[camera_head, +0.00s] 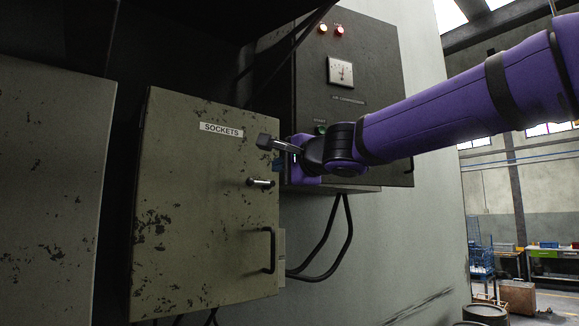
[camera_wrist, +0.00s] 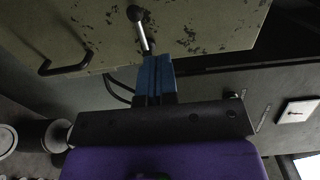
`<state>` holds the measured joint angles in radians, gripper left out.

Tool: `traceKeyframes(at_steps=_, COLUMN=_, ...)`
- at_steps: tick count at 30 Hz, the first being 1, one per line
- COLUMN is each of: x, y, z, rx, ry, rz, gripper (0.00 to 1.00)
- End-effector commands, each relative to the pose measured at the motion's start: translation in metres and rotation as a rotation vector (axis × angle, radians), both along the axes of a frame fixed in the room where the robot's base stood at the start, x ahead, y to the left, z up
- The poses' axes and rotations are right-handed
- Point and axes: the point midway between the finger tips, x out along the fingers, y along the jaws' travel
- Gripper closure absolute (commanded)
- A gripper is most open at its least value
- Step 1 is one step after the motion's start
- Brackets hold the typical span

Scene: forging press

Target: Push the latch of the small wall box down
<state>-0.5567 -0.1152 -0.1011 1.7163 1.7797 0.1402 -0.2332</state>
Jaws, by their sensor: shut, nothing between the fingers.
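The small wall box (camera_head: 205,215) is a worn olive-green cabinet labelled SOCKETS. Its door is shut. The latch (camera_head: 261,183) is a short metal bar with a dark round end, lying about level near the door's right edge. It also shows in the wrist view (camera_wrist: 141,32), its bar pointing toward my fingers. My gripper (camera_head: 277,164) is shut and empty, with blue fingers, just above and right of the latch. In the wrist view the fingertips (camera_wrist: 154,62) are close to the bar's free end. I cannot tell whether they touch it.
A black bar handle (camera_head: 269,250) sits below the latch on the same door. A dark control cabinet (camera_head: 345,95) with a gauge and lamps stands behind my gripper. Black cables (camera_head: 330,240) hang below it. Another grey cabinet (camera_head: 50,190) is at the left.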

Motion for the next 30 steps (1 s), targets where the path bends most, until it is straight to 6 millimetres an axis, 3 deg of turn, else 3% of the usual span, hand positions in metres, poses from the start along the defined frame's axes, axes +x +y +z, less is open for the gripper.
traceKeyframes(at_steps=18, x=0.059, y=0.039, z=-0.001, rx=-0.001, ry=0.0, rz=0.0, gripper=1.0)
traceKeyframes(at_steps=30, x=0.065, y=0.044, z=0.0, rx=-0.002, ry=-0.001, rz=0.001, gripper=1.0)
